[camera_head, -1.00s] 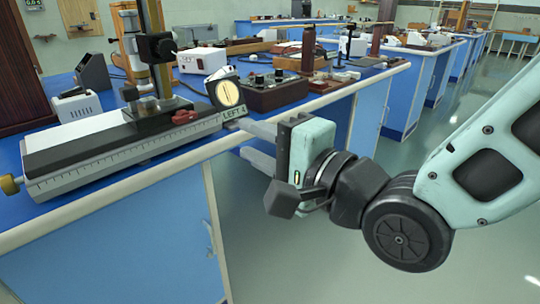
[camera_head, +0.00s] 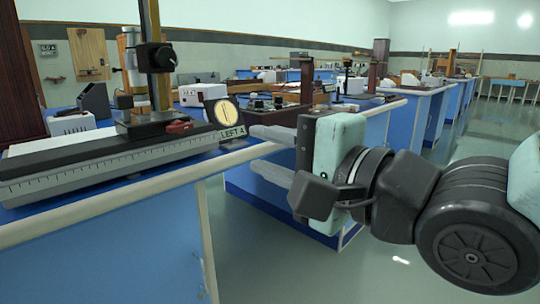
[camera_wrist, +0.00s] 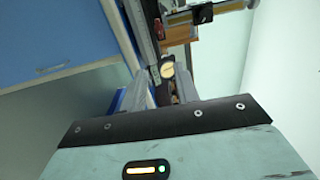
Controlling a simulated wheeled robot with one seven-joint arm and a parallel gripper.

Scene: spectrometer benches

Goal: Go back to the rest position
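My gripper (camera_head: 262,152) is in the middle of the head view, beside the front edge of the near bench and pointing left. Its two grey fingers are apart, with nothing between them that I can see. In the wrist view the fingers (camera_wrist: 160,90) reach up from the gripper body, with the round dial behind them. The dial (camera_head: 228,111) has a pale yellow face and stands on the bench above a "LEFT 4" label (camera_head: 232,132). The fingers are close to the label in the picture; whether they touch it, I cannot tell.
A long bench rail (camera_head: 100,158) with a scale lies on the near blue bench (camera_head: 110,245). Its upright post (camera_head: 150,50) stands on it. A white box (camera_head: 203,95) and other instruments stand behind. More benches (camera_head: 420,105) run to the back right. The floor aisle at right is open.

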